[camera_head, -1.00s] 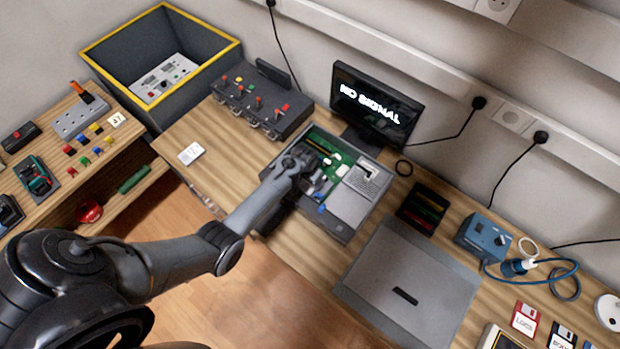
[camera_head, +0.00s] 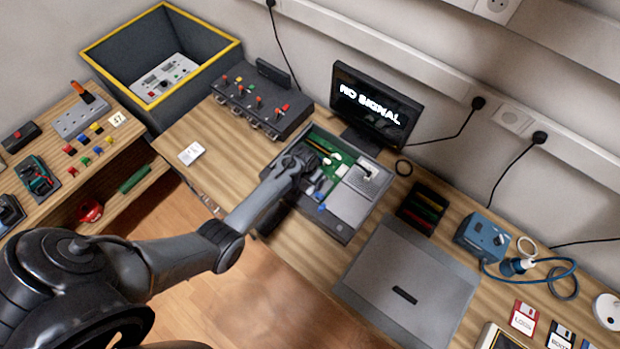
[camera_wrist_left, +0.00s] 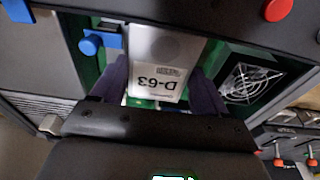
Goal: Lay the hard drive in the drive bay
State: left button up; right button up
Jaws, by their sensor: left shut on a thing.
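The hard drive (camera_wrist_left: 158,65) is a silver block with a white label reading D-63. In the left wrist view it sits between the two fingers of my left gripper (camera_wrist_left: 165,88), which is shut on it. In the head view my left gripper (camera_head: 308,175) is over the open computer case (camera_head: 338,230), and the hand and arm hide most of the drive. Blue parts (camera_wrist_left: 90,42) show beside the drive in the wrist view. I cannot tell whether the drive touches the bay floor. My right gripper is not in view.
A green circuit board (camera_head: 322,150) and a fan (camera_wrist_left: 245,82) lie inside the case. A monitor (camera_head: 375,108) stands behind it, a switch box (camera_head: 262,105) to the upper left. The removed-looking grey panel (camera_head: 410,285) lies at right. A white card (camera_head: 191,153) lies left.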

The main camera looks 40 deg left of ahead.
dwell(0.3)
pick_arm(q)
jog(key=shift+f, duration=0.45)
dwell(0.4)
jog(key=o, duration=1.3)
jog(key=shift+r, duration=0.1)
notch_tip(320, 180, up, 8)
jog(key=p, duration=0.8)
